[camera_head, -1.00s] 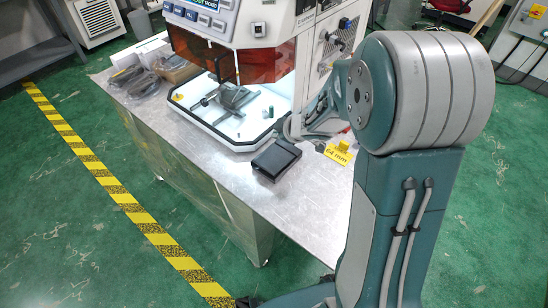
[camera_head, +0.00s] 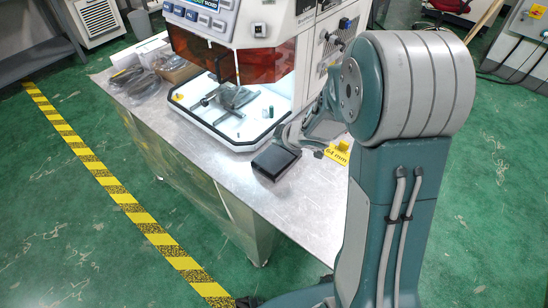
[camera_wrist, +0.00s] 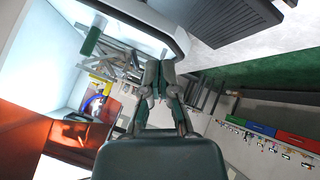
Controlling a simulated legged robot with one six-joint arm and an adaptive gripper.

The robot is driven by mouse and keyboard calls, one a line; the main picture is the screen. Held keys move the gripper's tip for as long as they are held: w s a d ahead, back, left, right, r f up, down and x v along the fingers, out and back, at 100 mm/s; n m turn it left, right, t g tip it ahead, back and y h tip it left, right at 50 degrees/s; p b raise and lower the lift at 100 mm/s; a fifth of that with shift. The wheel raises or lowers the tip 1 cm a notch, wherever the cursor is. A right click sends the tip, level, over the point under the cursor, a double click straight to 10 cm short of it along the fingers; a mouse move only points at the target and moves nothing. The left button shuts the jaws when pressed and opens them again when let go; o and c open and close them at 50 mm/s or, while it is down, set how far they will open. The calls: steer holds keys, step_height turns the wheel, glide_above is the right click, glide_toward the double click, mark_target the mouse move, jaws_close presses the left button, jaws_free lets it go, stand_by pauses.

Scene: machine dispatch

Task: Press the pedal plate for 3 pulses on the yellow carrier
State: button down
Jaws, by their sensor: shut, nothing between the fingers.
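The black pedal plate (camera_head: 275,161) lies on the metal table in front of the machine in the head view. Its dark ribbed surface also shows at the top right of the wrist view (camera_wrist: 222,18). My gripper (camera_wrist: 154,84) is shut and empty in the wrist view, apart from the pedal in that picture. A small yellow piece (camera_head: 179,96) sits at the left of the machine's lit bay. I cannot tell whether it is the yellow carrier.
The machine (camera_head: 245,65) has orange guards and a white-rimmed bay holding a grey fixture (camera_head: 236,97) and a green cylinder (camera_head: 268,112). Bagged parts (camera_head: 135,80) lie at the table's left. The table front is clear.

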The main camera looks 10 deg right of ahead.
mark_target(273, 156)
steer(key=shift+s+a+f, duration=0.1)
steer(key=shift+f, duration=1)
steer(key=shift+s+a+f, duration=0.1)
steer(key=shift+f, duration=1)
steer(key=shift+f, duration=0.1)
steer(key=shift+f, duration=0.25)
steer(key=shift+s+f, duration=0.1)
steer(key=shift+f, duration=0.55)
stand_by(0.5)
steer(key=shift+r, duration=1.05)
steer(key=shift+w+d+r, duration=0.15)
steer(key=shift+r, duration=1.1)
steer(key=shift+w+d+r, duration=0.1)
steer(key=shift+d+r, duration=0.05)
steer(key=shift+r, duration=1.1)
